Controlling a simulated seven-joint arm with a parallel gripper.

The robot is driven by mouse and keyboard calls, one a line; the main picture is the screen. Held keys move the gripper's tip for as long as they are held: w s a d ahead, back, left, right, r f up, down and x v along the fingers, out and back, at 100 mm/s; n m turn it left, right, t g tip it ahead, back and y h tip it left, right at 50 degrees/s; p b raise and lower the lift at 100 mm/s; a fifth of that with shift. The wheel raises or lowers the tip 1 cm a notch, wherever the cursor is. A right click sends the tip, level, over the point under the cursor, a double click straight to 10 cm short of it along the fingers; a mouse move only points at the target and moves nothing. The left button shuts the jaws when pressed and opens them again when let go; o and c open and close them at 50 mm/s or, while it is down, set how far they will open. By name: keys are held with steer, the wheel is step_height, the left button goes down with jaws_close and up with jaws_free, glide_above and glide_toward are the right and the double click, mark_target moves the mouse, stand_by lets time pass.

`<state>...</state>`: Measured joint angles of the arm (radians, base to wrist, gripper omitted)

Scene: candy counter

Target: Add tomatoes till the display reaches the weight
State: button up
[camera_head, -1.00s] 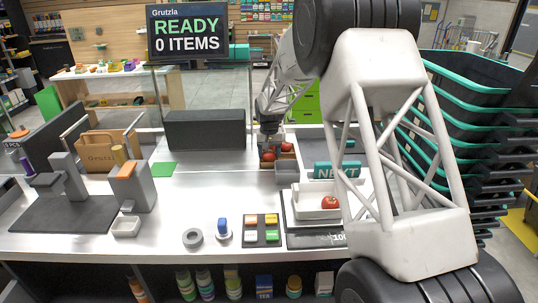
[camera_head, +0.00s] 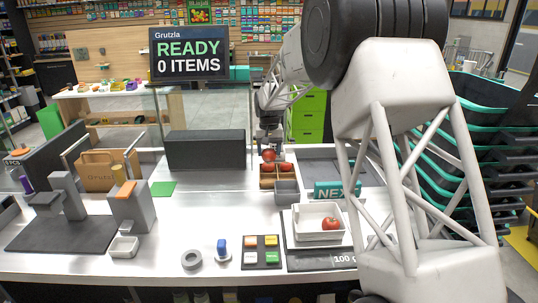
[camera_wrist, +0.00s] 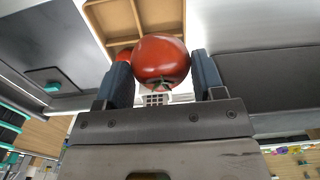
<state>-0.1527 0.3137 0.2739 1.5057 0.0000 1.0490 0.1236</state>
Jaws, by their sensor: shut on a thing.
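My gripper (camera_wrist: 160,85) is shut on a red tomato (camera_wrist: 160,62), which sits between its two fingers in the wrist view. In the head view this held tomato (camera_head: 268,155) is just above a wooden divided crate (camera_head: 267,184). Another tomato (camera_head: 286,167) lies in the crate. One tomato (camera_head: 331,224) lies in the white tray (camera_head: 303,228) on the scale. A dark panel (camera_head: 310,262) at the scale's front shows "100 g", with my arm covering its right side.
A grey bin (camera_head: 286,190) stands in front of the crate. A teal NEXT sign (camera_head: 326,190) stands behind the white tray. A screen (camera_head: 188,53) reads "READY 0 ITEMS". Stacked baskets (camera_head: 480,130) stand at the right.

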stand_by(0.6)
steer(key=s+d+r, duration=0.2)
steer(key=s+d, duration=0.3)
steer(key=s, duration=0.7)
steer(key=s+d+r, duration=0.3)
steer(key=s+d, duration=0.2)
steer(key=s, duration=0.7)
steer(key=shift+s+d+r, duration=0.1)
steer(key=shift+f, duration=1.95)
steer(key=shift+f, duration=1.7)
stand_by(1.2)
